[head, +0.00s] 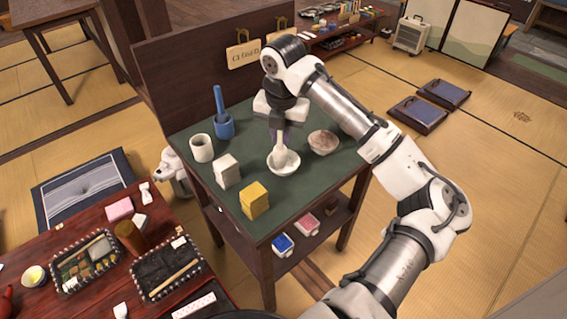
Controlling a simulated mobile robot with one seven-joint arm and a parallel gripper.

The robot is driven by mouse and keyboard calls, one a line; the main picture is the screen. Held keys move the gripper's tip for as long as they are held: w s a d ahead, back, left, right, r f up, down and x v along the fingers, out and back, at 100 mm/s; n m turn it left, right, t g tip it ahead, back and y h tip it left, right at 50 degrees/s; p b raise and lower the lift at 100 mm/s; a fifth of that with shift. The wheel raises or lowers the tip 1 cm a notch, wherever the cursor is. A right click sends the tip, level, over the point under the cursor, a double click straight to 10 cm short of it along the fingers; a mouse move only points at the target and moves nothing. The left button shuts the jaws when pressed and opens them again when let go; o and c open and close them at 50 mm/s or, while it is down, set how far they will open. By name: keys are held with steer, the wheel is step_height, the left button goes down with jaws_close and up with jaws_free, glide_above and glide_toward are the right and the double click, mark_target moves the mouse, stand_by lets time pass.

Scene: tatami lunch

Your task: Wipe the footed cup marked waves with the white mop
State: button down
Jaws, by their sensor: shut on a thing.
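My gripper (283,133) points straight down over the green-topped stand. It is shut on the white mop (284,154), whose lower end is at a shallow white dish (272,169); I cannot tell whether they touch. A brownish-grey bowl-shaped cup (323,144) stands just right of the mop, apart from it. A white cup (201,150) stands at the left of the top. No wave mark can be made out on any vessel, so I cannot tell which is the footed cup marked waves. My arm partly covers the right side of the top.
A blue mug (224,129) with a tall blue handle in it stands at the back left. A whitish block (227,171) and a yellow block (255,201) are near the front left edge. A back panel with hanging signs (243,54) rises behind. The front right top is clear.

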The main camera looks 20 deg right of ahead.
stand_by(0.4)
steer(key=m+p, duration=0.1)
steer(key=m, duration=0.2)
steer(key=m+p, duration=0.2)
steer(key=m, duration=0.1)
steer(key=shift+s+r+h, duration=0.15)
steer(key=shift+h, duration=0.15)
steer(key=m+p, duration=0.2)
steer(key=shift+s+d+r+m+g, duration=0.1)
steer(key=shift+r+m+g, duration=0.2)
steer(key=shift+m, duration=0.1)
steer(key=m+p, duration=0.3)
steer(key=shift+s+f+m+h+p, duration=0.1)
steer(key=shift+m+h+p, duration=0.2)
steer(key=shift+p, duration=0.1)
steer(key=shift+d+f+m, duration=0.1)
steer(key=shift+f+m, duration=0.2)
steer(key=shift+m, duration=0.3)
